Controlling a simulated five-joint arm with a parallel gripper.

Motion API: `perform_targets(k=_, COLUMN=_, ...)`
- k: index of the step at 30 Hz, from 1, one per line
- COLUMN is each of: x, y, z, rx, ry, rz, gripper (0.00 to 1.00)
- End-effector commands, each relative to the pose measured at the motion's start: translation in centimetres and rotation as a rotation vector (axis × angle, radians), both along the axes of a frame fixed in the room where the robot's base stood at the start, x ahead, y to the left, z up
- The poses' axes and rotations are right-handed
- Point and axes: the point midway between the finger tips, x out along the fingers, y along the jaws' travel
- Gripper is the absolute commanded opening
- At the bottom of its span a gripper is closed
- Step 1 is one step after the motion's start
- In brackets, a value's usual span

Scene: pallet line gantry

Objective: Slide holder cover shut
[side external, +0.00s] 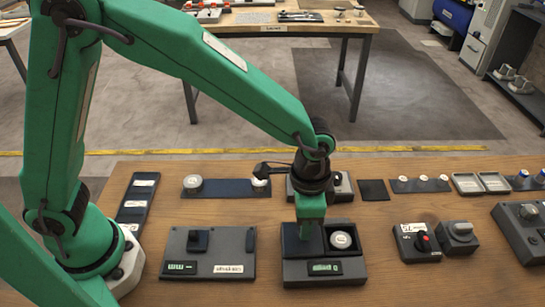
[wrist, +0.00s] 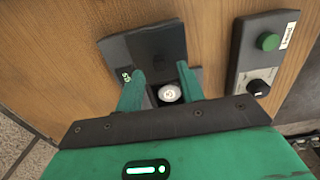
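The dark holder (side external: 325,275) sits on the wooden bench, with a green label on its front. Its right compartment is uncovered and shows a round silver-white piece (side external: 341,240), also seen in the wrist view (wrist: 170,93). The flat dark cover (wrist: 157,45) lies over the other half of the holder. My gripper (side external: 311,235) points down at the cover side, left of the round piece. In the wrist view my gripper's two green fingers (wrist: 158,72) stand apart near the cover's edge, with no clear grip on anything. Whether the tips touch the cover cannot be told.
A grey panel with a green label (side external: 208,267) lies left of the holder. Behind is a dark strip with round pieces (side external: 225,188). Bare wood separates them.

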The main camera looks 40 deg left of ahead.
Motion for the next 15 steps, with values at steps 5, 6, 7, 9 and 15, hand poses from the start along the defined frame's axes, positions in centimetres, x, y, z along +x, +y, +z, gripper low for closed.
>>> perform_targets(k=5, x=0.0, y=0.0, z=-2.0, rx=0.001, ry=0.001, rz=0.0, gripper=0.38)
perform_targets(k=6, x=0.0, y=0.0, z=-2.3, rx=0.002, ry=0.002, rz=0.0, gripper=0.38)
perform_targets(k=7, x=0.0, y=0.0, z=-2.5, rx=0.001, ry=0.001, rz=0.0, gripper=0.38)
perform_targets(k=9, x=0.0, y=0.0, z=-2.8, rx=0.001, ry=0.001, rz=0.0, gripper=0.38)
perform_targets(k=15, x=0.0, y=0.0, z=-3.1, rx=0.0, ry=0.0, rz=0.0, gripper=0.38)
